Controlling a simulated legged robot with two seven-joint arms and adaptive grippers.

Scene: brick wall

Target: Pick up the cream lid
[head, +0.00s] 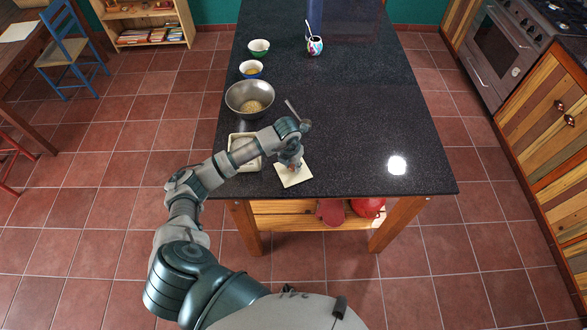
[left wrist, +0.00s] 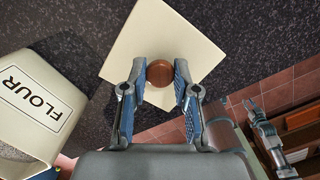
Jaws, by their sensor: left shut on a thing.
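The cream lid (head: 296,178) is a flat square plate near the front edge of the dark counter. In the left wrist view the lid (left wrist: 150,38) has a round brown knob (left wrist: 159,73) at its middle. My left gripper (head: 291,164) is over the lid from above. In the left wrist view its two blue-padded fingers (left wrist: 159,76) are shut on the knob from both sides. I cannot tell whether the lid touches the counter.
An open cream FLOUR canister (left wrist: 35,100) stands left of the lid, partly behind my arm in the head view (head: 243,165). A metal bowl (head: 235,98), two small bowls and a patterned mug (head: 315,46) stand farther back. The counter's right side is clear.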

